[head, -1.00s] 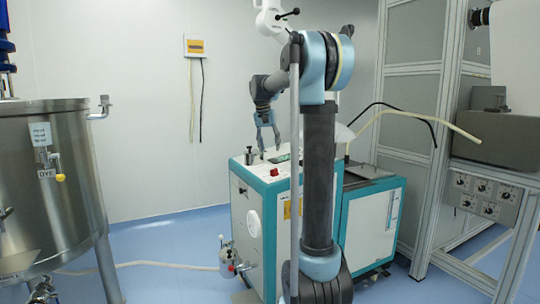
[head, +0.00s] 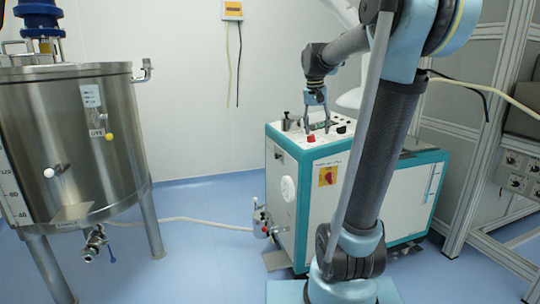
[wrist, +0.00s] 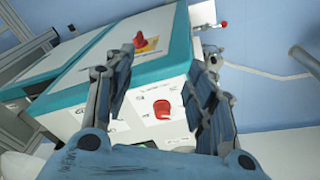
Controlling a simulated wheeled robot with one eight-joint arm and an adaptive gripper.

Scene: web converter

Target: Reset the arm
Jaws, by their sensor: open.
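My arm rises at the right of the head view, and my gripper (head: 317,130) hangs fingers down over the top of the white and teal machine (head: 310,205). The fingers are apart with nothing between them. In the wrist view my gripper (wrist: 165,105) is open, its two dark-padded fingers on either side of a red knob (wrist: 162,109) on the machine's white panel. The knob lies beyond the fingers, and I see no contact. A red and yellow switch (wrist: 144,42) shows farther off on the machine's side.
A steel tank (head: 70,150) on legs stands at the left. A grey frame cabinet (head: 480,150) stands at the right. A hose (head: 190,221) runs over the blue floor from the tank to a valve (head: 263,222) at the machine. The floor between them is otherwise clear.

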